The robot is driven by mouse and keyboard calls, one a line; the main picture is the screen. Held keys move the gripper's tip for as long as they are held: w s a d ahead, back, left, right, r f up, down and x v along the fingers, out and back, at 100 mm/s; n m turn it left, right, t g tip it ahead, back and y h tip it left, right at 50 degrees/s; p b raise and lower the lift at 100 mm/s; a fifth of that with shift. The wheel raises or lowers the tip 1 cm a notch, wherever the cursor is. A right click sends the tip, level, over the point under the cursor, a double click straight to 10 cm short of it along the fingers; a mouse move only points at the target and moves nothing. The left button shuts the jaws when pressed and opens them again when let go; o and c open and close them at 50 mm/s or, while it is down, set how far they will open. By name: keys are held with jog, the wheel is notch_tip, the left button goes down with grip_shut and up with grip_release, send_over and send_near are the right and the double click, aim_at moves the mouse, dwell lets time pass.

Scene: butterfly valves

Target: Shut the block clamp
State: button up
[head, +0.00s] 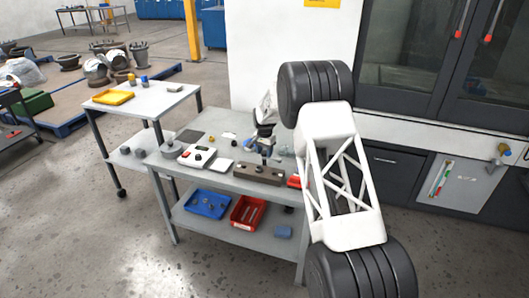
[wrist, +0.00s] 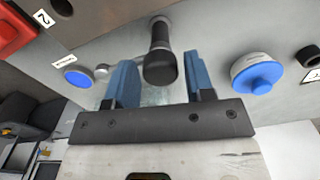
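In the wrist view my gripper (wrist: 158,75) has its two blue fingers wide apart, with clear gaps on both sides of a black rounded handle (wrist: 160,55). The handle rises from a grey metal surface; I cannot tell whether the fingers lie level with it. It may belong to the block clamp, but no clamp label can be read. In the head view my gripper (head: 262,150) is over the right part of the grey workbench (head: 228,122), small and partly hidden. A brown block with holes (head: 259,173) lies at the bench's front edge, below the gripper.
The wrist view shows a blue knob (wrist: 258,74) right, a blue disc (wrist: 78,76) left and a red block (wrist: 15,30) at upper left. A blue tray (head: 208,203) and a red bin (head: 248,213) stand on the lower shelf. A side table (head: 150,100) stands left.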

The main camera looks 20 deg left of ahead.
grip_shut()
jog(key=shift+m, duration=0.5)
jog(key=m, duration=0.3)
jog(key=shift+m, duration=0.3)
jog(key=m, duration=0.4)
jog(key=shift+m, duration=0.3)
jog(key=m, duration=0.8)
jog(key=shift+m, duration=0.4)
